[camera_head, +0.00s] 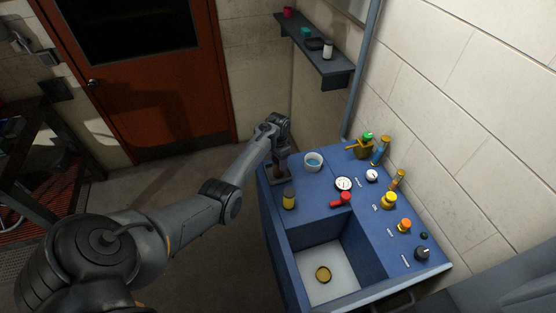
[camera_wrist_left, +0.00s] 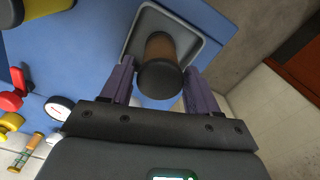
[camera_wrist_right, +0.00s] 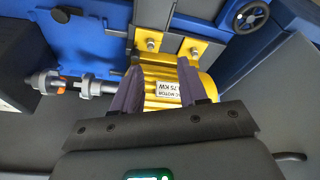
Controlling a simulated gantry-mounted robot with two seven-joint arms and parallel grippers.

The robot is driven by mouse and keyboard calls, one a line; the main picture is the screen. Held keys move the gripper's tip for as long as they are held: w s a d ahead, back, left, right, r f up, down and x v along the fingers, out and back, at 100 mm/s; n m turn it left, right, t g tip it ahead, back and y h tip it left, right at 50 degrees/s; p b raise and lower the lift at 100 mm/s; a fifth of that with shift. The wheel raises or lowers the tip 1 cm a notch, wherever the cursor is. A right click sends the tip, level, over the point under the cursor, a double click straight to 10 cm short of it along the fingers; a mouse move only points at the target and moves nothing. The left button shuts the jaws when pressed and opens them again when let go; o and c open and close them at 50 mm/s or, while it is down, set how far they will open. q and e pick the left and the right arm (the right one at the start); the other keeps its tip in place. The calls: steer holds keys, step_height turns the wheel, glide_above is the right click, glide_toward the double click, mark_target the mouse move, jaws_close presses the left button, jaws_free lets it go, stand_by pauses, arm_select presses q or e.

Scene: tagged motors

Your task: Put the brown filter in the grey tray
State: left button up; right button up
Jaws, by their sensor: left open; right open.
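The brown filter (camera_wrist_left: 160,50) has a black cap and stands in the grey tray (camera_wrist_left: 196,46) in the left wrist view. The grey tray (camera_head: 286,182) lies at the back left of the blue bench in the head view, partly hidden by my left gripper (camera_head: 277,150). In the left wrist view the left gripper (camera_wrist_left: 158,82) is open, its fingers on either side of the filter. My right gripper (camera_wrist_right: 166,84) is open around a yellow motor (camera_wrist_right: 172,75) in the right wrist view; I cannot tell whether it touches. It does not show in the head view.
A yellow filter with a dark cap (camera_head: 289,199) stands just in front of the tray. A sunken basin (camera_head: 336,268) holds a brass ring (camera_head: 323,274).

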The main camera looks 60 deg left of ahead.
arm_select(q)
step_height(320, 180, up, 7)
steer(key=p, duration=0.6)
steer(key=shift+r, duration=0.1)
steer(key=shift+r+p, duration=0.1)
steer(key=shift+p, duration=0.3)
steer(key=shift+s, duration=0.2)
steer(key=s+d+m+t+y, duration=0.1)
steer(key=s+d, duration=0.3)
steer(key=d, duration=0.3)
steer(key=s+d+f+m+y, duration=0.1)
steer(key=s+d, duration=0.2)
steer(key=d, duration=0.4)
steer(key=s+d+m+t+y, duration=0.1)
steer(key=s+d, duration=0.3)
steer(key=d, duration=0.3)
steer(key=s+d+r+h, duration=0.1)
steer(key=s+d+r, duration=0.3)
steer(key=s+d, duration=0.2)
steer(key=s+d+r+t+h, duration=0.1)
steer(key=s+d+r, duration=0.4)
steer(key=d, duration=0.6)
steer(key=shift+s+d+r+t+h, duration=0.25)
steer(key=shift+s+h, duration=0.35)
steer(key=shift+s, duration=0.3)
